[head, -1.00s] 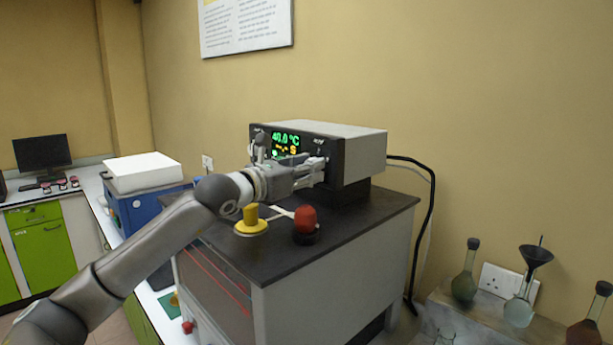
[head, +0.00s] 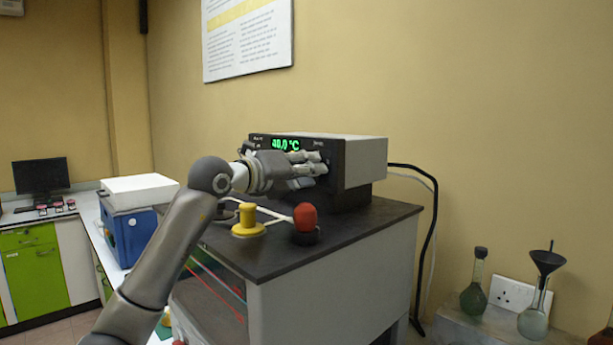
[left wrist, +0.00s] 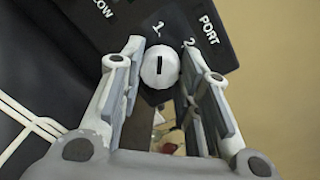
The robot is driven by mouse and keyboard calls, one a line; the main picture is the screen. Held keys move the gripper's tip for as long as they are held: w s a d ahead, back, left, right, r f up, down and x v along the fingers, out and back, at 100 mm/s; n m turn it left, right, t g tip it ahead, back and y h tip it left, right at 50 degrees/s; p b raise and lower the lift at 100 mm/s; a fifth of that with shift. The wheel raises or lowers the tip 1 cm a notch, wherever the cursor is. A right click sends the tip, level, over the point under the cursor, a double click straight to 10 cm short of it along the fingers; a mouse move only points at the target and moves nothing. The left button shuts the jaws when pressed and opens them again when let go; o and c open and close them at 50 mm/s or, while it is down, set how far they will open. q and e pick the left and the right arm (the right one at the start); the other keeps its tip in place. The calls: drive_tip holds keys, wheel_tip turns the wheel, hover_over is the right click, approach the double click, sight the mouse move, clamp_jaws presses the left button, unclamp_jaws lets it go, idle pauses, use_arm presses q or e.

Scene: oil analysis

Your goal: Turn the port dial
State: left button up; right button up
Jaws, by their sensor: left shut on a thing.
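The port dial (left wrist: 159,68) is a round white knob with a dark slot mark, on the dark front panel below the numbers 1 and 2, with the word PORT to the right. My left gripper (left wrist: 161,82) has a finger on each side of the dial and is shut on it. The dial's mark is close to upright in the left wrist view. In the head view my left gripper (head: 321,163) reaches the right part of the instrument's front panel and hides the dial. The instrument (head: 365,160) is a grey box with a green 40.0 °C display (head: 286,145). My right gripper is not in view.
The instrument stands on a dark-topped cabinet (head: 365,232). A yellow knob (head: 248,218) and a red knob (head: 305,216) stand in front, below my arm. A black cable (head: 433,235) hangs at the right. Glass flasks (head: 473,295) stand lower right.

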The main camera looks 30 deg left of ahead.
use_arm(q)
drive_tip(key=shift+n, duration=0.6)
drive_tip(key=o, duration=1)
drive_tip(key=v, duration=1.2)
drive_tip(key=shift+f, duration=0.1)
